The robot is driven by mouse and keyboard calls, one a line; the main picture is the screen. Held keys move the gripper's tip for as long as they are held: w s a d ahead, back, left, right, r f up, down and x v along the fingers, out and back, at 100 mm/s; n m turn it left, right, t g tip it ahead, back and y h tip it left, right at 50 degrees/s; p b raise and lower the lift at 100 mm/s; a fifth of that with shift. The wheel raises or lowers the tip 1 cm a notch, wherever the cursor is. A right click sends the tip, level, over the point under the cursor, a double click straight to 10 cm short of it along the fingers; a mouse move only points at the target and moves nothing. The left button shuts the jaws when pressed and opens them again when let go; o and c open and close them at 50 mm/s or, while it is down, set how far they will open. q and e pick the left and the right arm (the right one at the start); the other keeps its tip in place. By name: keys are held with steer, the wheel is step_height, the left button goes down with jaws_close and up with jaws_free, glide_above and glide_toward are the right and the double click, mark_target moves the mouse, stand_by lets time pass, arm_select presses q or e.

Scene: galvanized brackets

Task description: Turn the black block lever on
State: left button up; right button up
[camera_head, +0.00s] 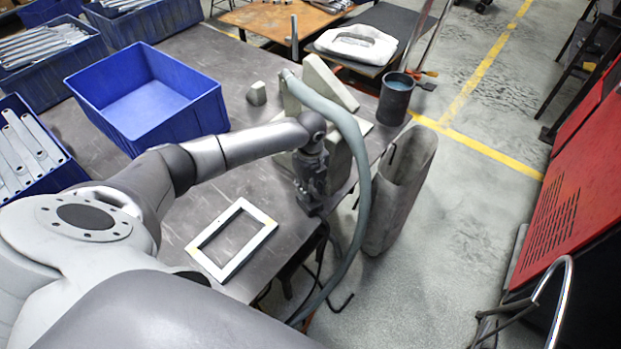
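My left arm comes in from the left and reaches over the metal table. My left gripper (310,203) points down at the table's right edge, in front of a grey upright fixture. It is dark and small here, and I cannot tell whether its fingers are open or shut. I cannot make out a black block lever clearly; it may be hidden behind or under the gripper. My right gripper is not in view.
A white rectangular frame (232,240) lies on the metal table (190,205). An empty blue bin (150,97) stands behind my arm. A thick grey-green hose (361,185) hangs right beside the gripper. A dark cup (396,99) stands at the table's far right corner.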

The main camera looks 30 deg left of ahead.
arm_select(q)
step_height(320, 180, up, 10)
steer(key=shift+r, duration=0.25)
stand_by(0.5)
